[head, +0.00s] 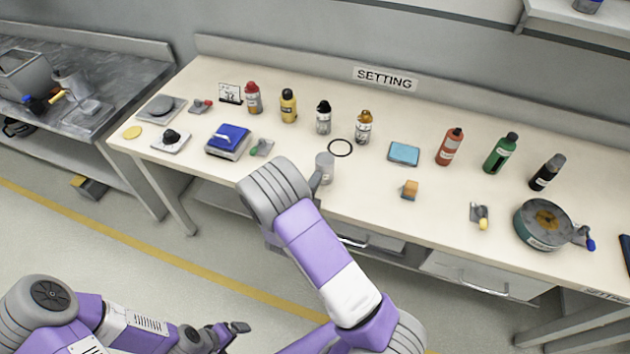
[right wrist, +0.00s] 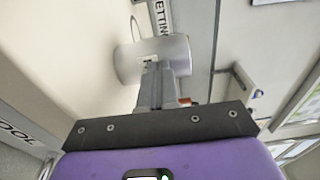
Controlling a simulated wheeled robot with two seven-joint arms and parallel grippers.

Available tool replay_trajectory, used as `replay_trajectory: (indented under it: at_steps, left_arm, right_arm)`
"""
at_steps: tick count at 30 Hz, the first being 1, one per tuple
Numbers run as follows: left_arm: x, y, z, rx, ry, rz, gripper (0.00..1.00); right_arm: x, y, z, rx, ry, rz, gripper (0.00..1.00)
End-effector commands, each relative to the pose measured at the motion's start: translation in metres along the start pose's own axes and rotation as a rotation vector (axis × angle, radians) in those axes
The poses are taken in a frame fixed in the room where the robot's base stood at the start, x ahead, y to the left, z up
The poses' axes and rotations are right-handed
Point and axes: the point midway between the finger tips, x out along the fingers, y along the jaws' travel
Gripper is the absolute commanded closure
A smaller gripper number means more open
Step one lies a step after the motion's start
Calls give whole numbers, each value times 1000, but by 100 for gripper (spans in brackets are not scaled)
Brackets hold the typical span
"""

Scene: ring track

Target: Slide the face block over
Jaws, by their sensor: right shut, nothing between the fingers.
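A small orange-tan block (head: 409,189) sits on the cream bench top, right of centre and below a blue pad; it is too small to tell whether it bears a face. My right gripper (right wrist: 152,72) is shut and empty, pointing at a pale grey cylinder (right wrist: 178,55). I cannot tell whether its tips touch the cylinder. In the head view my right wrist hides most of that gripper, and the cylinder (head: 325,167) stands just beyond it, left of the block. My left gripper (head: 230,332) is low in front of the bench, away from everything on it; its jaw opening is unclear.
The blue pad (head: 404,153) lies behind the block. A black ring (head: 340,148) lies behind the cylinder. Several bottles stand along the back. A round grey-green tin (head: 543,225) stands at the right. Bare bench top lies between cylinder and block.

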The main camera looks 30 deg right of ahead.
Motion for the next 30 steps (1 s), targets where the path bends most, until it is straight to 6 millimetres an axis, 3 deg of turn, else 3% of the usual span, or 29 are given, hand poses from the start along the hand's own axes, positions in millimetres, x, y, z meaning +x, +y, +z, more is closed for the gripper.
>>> replay_trajectory:
  at_steps: [5,12,18,23,30]
  left_arm:
    - [-7,2,0,0,0,0,6]
    - [-25,9,1,0,0,0,6]
    - [-27,10,1,0,0,0,6]
    - [-27,10,1,0,0,0,6]
    - [-27,10,1,0,0,0,6]
  right_arm:
    - [15,-1,0,-1,3,-1,100]
    - [82,-3,-1,-1,3,-4,100]
    - [129,0,0,1,1,-2,100]
    - [145,1,0,-1,-1,0,100]
    - [146,0,0,-1,-1,0,100]
